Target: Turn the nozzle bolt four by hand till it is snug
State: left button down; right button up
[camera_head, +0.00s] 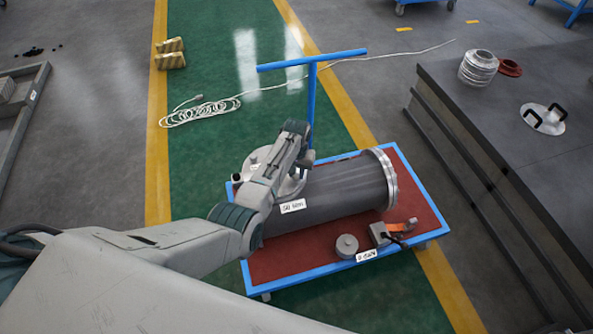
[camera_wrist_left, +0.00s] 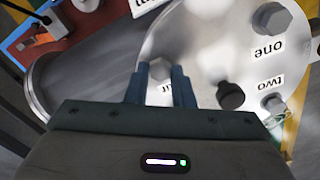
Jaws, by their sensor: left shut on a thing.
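In the left wrist view, a grey hex bolt head (camera_wrist_left: 160,67) sits on the round silver nozzle flange (camera_wrist_left: 205,50), beside a partly hidden label ending in "ur". The two fingers of my left gripper (camera_wrist_left: 160,84) stand on either side of this bolt, shut on it. In the head view, the nozzle flange (camera_head: 262,158) is on the dark shell (camera_head: 335,192), partly hidden by my left arm. My right gripper is not in view.
The shell lies on a blue-framed cart (camera_head: 418,190) with a red top and an upright handle (camera_head: 312,62). A grey round part (camera_head: 347,246) and a small tool (camera_head: 382,234) lie at its front. A dark bench (camera_head: 490,110) stands to the right. A cable (camera_head: 205,110) lies behind.

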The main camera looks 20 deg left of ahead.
aim_at(296, 175)
pick_arm(q)
jog(key=shift+w+r, duration=0.1)
jog(key=c, duration=1.2)
grip_release()
jog(key=shift+c, duration=0.2)
notch_tip(296, 175, up, 11)
